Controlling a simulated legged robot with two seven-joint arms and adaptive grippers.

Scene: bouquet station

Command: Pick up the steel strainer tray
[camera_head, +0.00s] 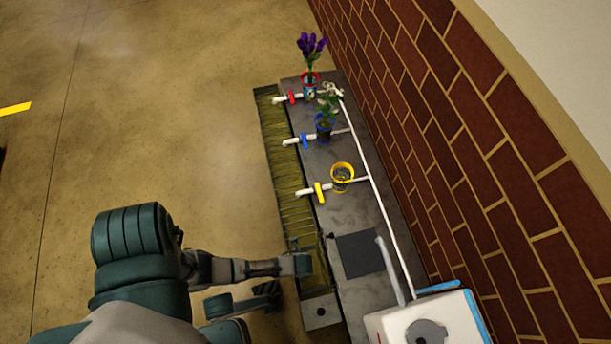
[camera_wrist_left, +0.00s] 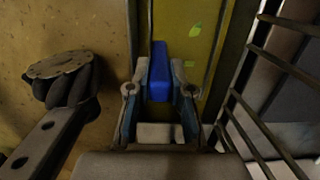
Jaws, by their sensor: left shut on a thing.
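A long slatted metal grating, which looks like the steel strainer tray (camera_head: 285,165), runs along the bench's left edge in the head view. Dark bars, probably part of it, show at the right of the left wrist view (camera_wrist_left: 262,112). My left gripper (camera_head: 302,263) is at the near end of this strip. In the left wrist view its fingers (camera_wrist_left: 159,95) are closed on a blue block-like piece (camera_wrist_left: 159,70), perhaps a handle. Whether this piece joins the bars is hidden. My right gripper is not in view.
The grey bench (camera_head: 350,210) holds a red pot with purple flowers (camera_head: 310,85), a blue pot (camera_head: 324,128) and a yellow pot (camera_head: 341,174) beside white pipes with coloured valves. A white machine (camera_head: 430,320) stands near. A brick wall (camera_head: 470,130) bounds the right; open floor lies left.

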